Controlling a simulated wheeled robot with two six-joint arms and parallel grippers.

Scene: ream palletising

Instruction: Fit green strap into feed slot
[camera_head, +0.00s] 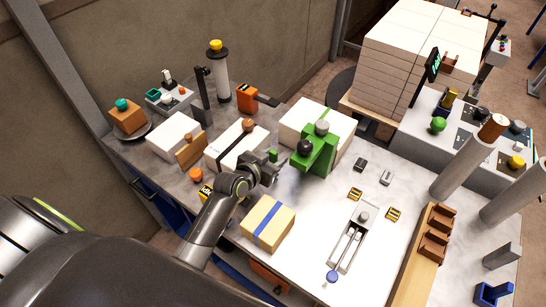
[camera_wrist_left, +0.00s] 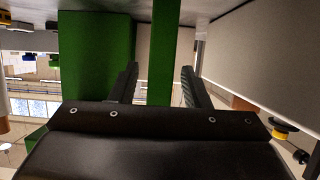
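The green strap shows in the left wrist view as a vertical green band (camera_wrist_left: 163,45) between my fingers, with a gap on each side. In the head view a small green piece (camera_head: 273,155), likely its end, shows at the fingertips. My left gripper (camera_head: 275,167) is open and stands just left of the green strapping device (camera_head: 319,153), over the table. In the left wrist view the gripper (camera_wrist_left: 160,85) has its two dark fingers apart, and a green block (camera_wrist_left: 95,50), likely the device, is at left. I cannot make out the feed slot. My right gripper is not in view.
A white ream with a dark band (camera_head: 232,145) lies left of the gripper, a white ream (camera_head: 300,118) behind the device. A yellow package with a blue band (camera_head: 268,222) lies in front. A metal fixture (camera_head: 352,238) stands to the right. The table between has some clear room.

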